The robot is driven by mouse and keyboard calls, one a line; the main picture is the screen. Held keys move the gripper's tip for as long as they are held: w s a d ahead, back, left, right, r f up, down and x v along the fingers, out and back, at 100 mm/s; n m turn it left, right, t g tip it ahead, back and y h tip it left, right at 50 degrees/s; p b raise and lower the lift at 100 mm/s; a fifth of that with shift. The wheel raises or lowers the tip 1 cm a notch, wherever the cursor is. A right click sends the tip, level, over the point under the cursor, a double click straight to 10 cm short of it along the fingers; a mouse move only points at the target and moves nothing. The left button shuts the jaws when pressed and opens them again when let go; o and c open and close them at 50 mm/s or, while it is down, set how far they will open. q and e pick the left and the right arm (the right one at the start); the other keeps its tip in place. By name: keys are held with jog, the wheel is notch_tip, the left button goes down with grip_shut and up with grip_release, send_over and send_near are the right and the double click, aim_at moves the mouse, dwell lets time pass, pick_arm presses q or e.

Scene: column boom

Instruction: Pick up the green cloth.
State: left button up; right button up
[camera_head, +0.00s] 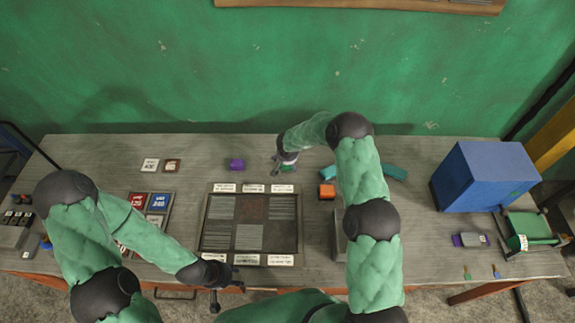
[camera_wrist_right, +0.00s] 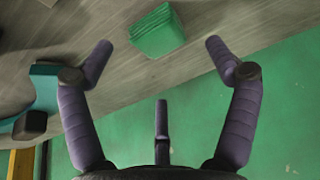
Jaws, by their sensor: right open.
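The green cloth (camera_wrist_right: 157,31) looks like a small folded stack of green layers. It lies on the grey table at the top middle of the right wrist view. My right gripper (camera_wrist_right: 158,55) is open, its fingers spread with the cloth between and beyond the fingertips, not gripped. In the head view my right gripper (camera_head: 280,167) is at the back of the table and mostly covers the cloth. My left gripper (camera_head: 228,293) is at the table's front edge, far from the cloth; its fingers look spread and empty.
A purple block (camera_head: 236,165) lies left of my right gripper. An orange block (camera_head: 327,191) and a teal piece (camera_head: 394,172) lie to its right. A dark framed board (camera_head: 204,217) fills the middle front. A blue box (camera_head: 486,177) stands at right. The green wall (camera_head: 230,60) is close behind.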

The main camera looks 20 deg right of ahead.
jog(key=shift+p+x, duration=0.75)
jog(key=shift+x, duration=1.95)
jog(key=shift+a, duration=0.15)
jog(key=c, duration=1.3)
